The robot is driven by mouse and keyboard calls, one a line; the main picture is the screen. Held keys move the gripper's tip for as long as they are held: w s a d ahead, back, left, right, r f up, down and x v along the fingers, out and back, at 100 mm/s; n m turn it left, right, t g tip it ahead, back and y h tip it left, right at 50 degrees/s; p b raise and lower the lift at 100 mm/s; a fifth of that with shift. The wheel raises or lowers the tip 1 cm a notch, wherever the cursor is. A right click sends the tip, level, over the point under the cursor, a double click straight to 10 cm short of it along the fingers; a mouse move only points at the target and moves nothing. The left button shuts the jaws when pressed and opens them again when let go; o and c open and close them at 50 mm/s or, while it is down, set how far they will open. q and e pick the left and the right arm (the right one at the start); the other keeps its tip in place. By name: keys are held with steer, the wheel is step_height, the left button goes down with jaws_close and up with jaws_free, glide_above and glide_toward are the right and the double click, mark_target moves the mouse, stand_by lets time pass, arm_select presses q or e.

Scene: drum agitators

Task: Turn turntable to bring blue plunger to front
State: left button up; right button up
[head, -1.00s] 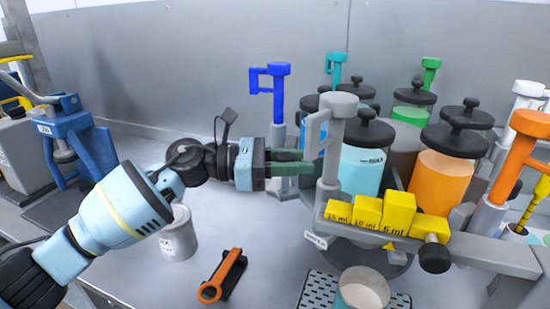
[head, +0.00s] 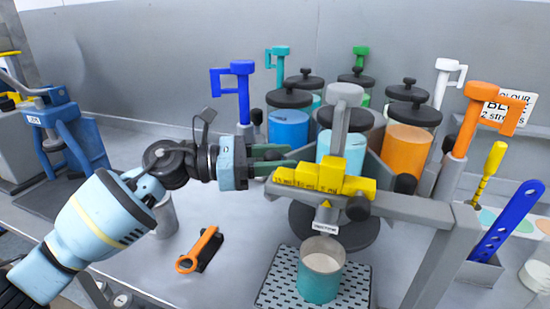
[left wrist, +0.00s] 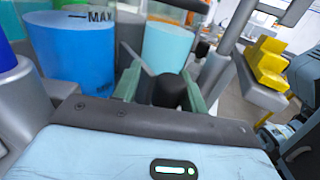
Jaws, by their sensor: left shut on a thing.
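The turntable carries several lidded jars and upright plungers above a dark round base (head: 365,235). The blue plunger (head: 240,90) stands at its left side, beside the blue jar (head: 288,128). The grey plunger (head: 345,95) is at the front, before the light-blue jar (head: 330,150); the orange plunger (head: 490,110) is at the right. My left gripper (head: 290,158) reaches in from the left, between the blue and grey plungers. In the left wrist view its green fingers (left wrist: 164,88) are shut on a black knob (left wrist: 168,91). My right gripper is not in view.
A grey bar with yellow blocks (head: 320,175) crosses in front of the turntable. A cup (head: 320,268) stands on a perforated tray below it. An orange-handled tool (head: 200,250) lies on the bench. A blue press (head: 70,140) stands at far left.

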arm_select(q)
steer(key=shift+s+d+g, duration=0.3)
steer(key=shift+s+d, duration=0.1)
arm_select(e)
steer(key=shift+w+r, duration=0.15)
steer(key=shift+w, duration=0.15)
arm_select(q)
steer(key=o, duration=1)
steer(key=shift+o, duration=0.2)
steer(key=shift+w+d, duration=0.1)
steer(key=shift+d, duration=0.15)
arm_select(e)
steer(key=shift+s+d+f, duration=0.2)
arm_select(q)
steer(key=shift+w+a, duration=0.2)
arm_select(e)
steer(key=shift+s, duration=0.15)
arm_select(q)
steer(key=a+b, duration=0.1)
steer(key=a, duration=0.7)
steer(key=shift+s+b, duration=0.15)
steer(key=shift+b, duration=0.15)
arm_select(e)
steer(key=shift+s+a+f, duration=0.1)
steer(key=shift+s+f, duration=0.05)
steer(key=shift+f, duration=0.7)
